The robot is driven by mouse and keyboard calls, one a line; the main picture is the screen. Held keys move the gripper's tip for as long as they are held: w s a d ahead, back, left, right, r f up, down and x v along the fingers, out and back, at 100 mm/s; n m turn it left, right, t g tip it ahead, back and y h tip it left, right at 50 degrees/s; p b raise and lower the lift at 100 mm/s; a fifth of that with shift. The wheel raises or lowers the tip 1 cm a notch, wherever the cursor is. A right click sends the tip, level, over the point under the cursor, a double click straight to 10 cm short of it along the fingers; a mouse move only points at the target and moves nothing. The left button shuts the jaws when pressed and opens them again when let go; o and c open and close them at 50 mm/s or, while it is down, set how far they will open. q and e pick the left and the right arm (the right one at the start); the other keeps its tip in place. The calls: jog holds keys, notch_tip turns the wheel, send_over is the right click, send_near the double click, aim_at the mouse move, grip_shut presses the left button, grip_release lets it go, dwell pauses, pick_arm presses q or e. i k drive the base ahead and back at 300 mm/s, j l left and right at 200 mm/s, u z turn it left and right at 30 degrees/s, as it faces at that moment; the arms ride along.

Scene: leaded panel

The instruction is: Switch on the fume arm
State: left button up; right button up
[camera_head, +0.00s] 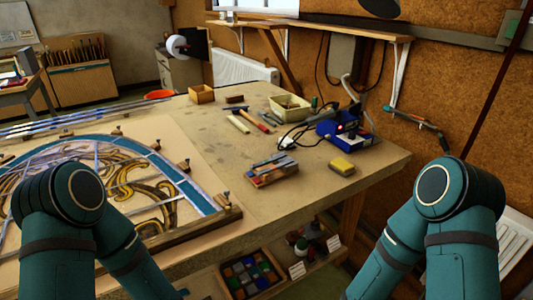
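A dark round shape (380,7) at the top edge may be the hood of the fume arm; most of it is cut off. I cannot make out a switch for it. A blue unit with a dark front (345,130) stands on the workbench (375,160) at its right, with black cables around it. My two teal arms reach in from the bottom, the left one over the leaded panel (150,170) and the right one in front of the cork wall. Both grippers are out of the frame.
A yellow sponge (342,165), a box of small items (272,170), a cream tray (290,107) and hand tools lie on the bench. A wall shelf (320,30) is behind. A lower shelf with coloured pieces (250,273) sits under the bench's front edge.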

aim_at(512, 26)
jog(key=z, duration=1.4)
